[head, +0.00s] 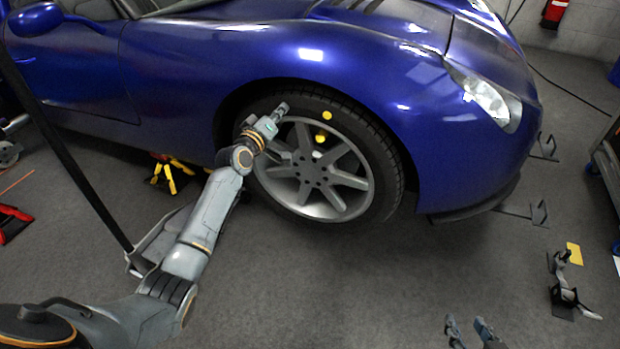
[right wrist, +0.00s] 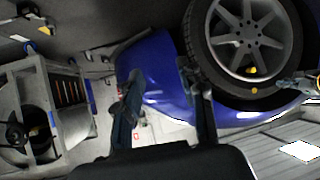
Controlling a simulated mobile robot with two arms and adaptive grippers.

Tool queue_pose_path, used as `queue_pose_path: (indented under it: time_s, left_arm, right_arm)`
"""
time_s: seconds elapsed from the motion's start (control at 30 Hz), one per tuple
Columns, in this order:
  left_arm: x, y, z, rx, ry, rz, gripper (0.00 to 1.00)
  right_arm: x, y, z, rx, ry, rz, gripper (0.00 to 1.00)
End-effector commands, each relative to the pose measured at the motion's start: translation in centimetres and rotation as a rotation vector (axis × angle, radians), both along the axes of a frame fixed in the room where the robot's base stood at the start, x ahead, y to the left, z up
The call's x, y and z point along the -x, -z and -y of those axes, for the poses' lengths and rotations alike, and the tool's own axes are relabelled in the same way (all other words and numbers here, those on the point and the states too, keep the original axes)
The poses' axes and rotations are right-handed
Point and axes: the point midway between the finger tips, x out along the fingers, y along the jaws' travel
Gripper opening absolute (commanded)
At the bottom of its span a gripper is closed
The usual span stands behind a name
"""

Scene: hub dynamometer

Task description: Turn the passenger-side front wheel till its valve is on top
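The front wheel (head: 350,183) of the blue car has a silver spoked rim and a dark tyre. A yellow piece, perhaps the valve (head: 320,138), shows on the rim nearly straight above the hub. A yellow dot (head: 327,115) lies above it on the tyre. My left gripper (head: 281,128) is at the wheel's upper left, over the tyre and rim edge; its finger gap and contact are unclear. The wheel also shows in the right wrist view (right wrist: 248,40), upside down. My right gripper (head: 468,328) is open and empty, low on the right, away from the wheel.
The blue car body (head: 300,50) arches closely over the wheel. A yellow stand (head: 172,172) is under the car's sill, left of the wheel. Brackets and a yellow card (head: 574,253) lie on the floor at right. The grey floor before the wheel is clear.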

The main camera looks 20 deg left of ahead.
Motion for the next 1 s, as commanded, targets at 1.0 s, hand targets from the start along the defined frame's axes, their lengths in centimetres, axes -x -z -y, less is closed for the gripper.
queue_pose_path:
  time_s: [1.0]
  left_arm:
    - [0.0, 0.5, -0.8, 0.0, 0.001, -0.005, 0.0]
  right_arm:
    - [-2.2, -2.7, -1.0, -0.043, -0.013, 0.185, 0.4]
